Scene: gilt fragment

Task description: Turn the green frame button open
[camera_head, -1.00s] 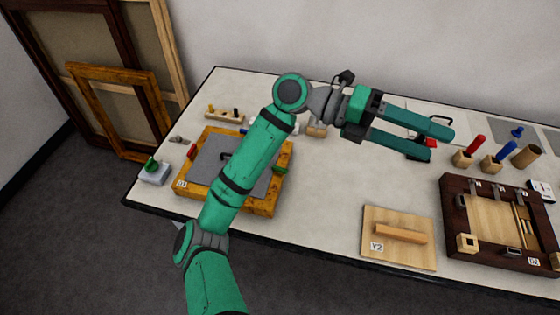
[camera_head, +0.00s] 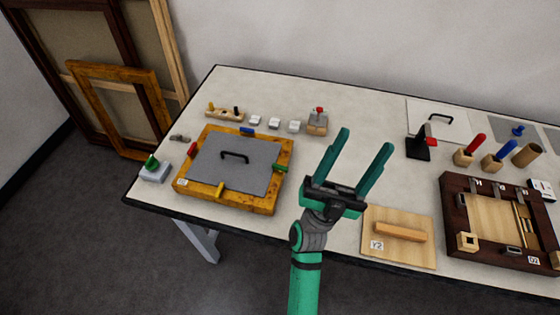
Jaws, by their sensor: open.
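The gilt frame (camera_head: 184,188) lies flat at the left of the table, with a grey backing panel (camera_head: 225,172) that carries a black handle. The green frame button (camera_head: 281,168) sits on the frame's right side, its inner end reaching towards the panel edge. A red button (camera_head: 193,150) is on the left side, a blue button (camera_head: 247,132) on the far side, a yellow button (camera_head: 220,190) on the near side. My gripper (camera_head: 367,142) is open and empty, above the table to the right of the frame, fingers pointing away from me.
A green-knobbed block (camera_head: 154,170) stands left of the frame. A red-topped block (camera_head: 317,121) and small white blocks (camera_head: 275,123) are behind it. A board with a wooden bar (camera_head: 400,232) and a dark frame (camera_head: 456,210) lie to the right.

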